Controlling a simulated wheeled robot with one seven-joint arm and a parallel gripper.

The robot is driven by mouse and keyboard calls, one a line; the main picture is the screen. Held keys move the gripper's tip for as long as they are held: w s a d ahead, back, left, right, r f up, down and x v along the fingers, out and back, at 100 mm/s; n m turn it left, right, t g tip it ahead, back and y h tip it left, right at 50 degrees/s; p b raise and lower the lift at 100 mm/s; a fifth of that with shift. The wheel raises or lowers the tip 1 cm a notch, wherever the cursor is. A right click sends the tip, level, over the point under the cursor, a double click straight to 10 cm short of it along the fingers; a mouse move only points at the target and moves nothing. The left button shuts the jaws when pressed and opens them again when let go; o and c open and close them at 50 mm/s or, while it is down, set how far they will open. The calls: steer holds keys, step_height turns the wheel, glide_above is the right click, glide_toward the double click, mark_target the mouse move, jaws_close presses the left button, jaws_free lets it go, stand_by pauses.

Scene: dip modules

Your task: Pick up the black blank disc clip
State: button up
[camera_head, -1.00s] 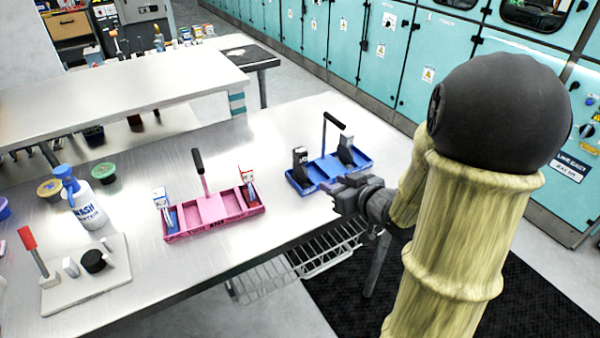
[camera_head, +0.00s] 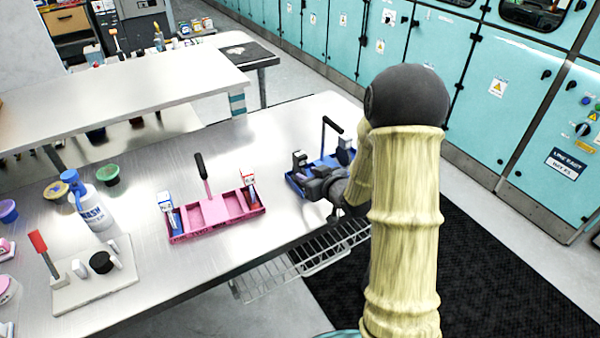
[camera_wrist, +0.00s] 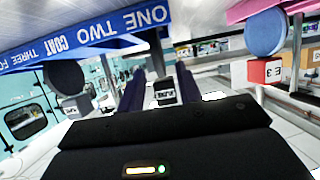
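A blue tray (camera_head: 293,183) with an upright black handle holds two dark clips. A black clip (camera_head: 299,159) stands in its left part; the other clip (camera_head: 345,151) stands at its right end. My gripper (camera_head: 312,186) is at the tray's front, close to the left clip and partly hiding the tray. In the wrist view, the two fingers of my gripper (camera_wrist: 160,92) are apart. A small dark block with a white label (camera_wrist: 165,92) shows between them, with no visible grip on it. A black disc (camera_wrist: 63,77) shows left of the fingers. Which clip is blank is too small to tell.
A pink tray (camera_head: 217,229) with a handle and two clips stands left of the blue tray. A wash bottle (camera_head: 92,207) and a white board (camera_head: 95,289) with small items are further left. A raised shelf (camera_head: 130,95) is behind. Bare metal table lies around the trays.

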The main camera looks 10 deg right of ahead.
mark_target(305, 172)
steer(key=shift+w+a, duration=0.1)
steer(key=shift+w, duration=0.05)
steer(key=shift+p+x, duration=0.7)
steer(key=shift+x, duration=1.85)
steer(key=shift+w+r, duration=0.1)
steer(key=shift+r, duration=0.05)
jaws_close()
